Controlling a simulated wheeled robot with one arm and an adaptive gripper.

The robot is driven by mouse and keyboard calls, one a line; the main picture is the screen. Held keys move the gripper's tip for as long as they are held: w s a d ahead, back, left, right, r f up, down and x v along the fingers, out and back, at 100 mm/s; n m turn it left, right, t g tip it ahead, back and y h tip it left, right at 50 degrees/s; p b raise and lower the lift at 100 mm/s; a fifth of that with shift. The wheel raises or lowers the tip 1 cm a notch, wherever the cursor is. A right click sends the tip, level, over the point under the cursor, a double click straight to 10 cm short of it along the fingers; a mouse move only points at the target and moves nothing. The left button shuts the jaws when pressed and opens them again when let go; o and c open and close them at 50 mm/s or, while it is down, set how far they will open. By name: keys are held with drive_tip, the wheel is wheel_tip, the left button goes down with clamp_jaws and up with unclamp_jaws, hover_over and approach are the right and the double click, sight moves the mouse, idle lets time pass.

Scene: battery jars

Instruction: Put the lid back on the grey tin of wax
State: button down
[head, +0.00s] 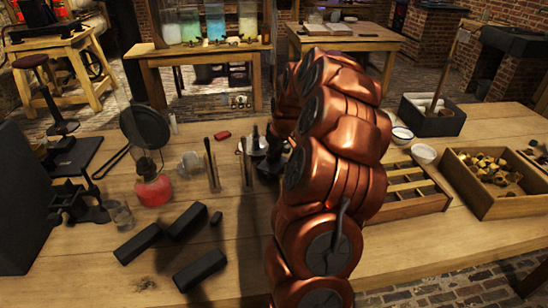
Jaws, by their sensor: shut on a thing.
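My gripper (262,150) is a dark shape over the middle of the wooden table, left of my copper-coloured arm, which partly covers it. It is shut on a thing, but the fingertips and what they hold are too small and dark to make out. I cannot clearly pick out the grey tin of wax or its lid. A small pale rim shows just left of the gripper, but I cannot tell what it belongs to.
Black blocks (138,243) lie in front. Right of my arm are a slotted wooden tray (405,208), a white bowl (424,153) and a box of brass-coloured pieces (510,207).

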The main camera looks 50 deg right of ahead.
idle(0.4)
drive_tip(key=c, duration=0.6)
unclamp_jaws()
drive_tip(key=shift+o, duration=0.2)
drive_tip(key=shift+r, duration=0.15)
drive_tip(key=shift+r+p, duration=0.45)
drive_tip(key=shift+r, duration=2.9)
clamp_jaws()
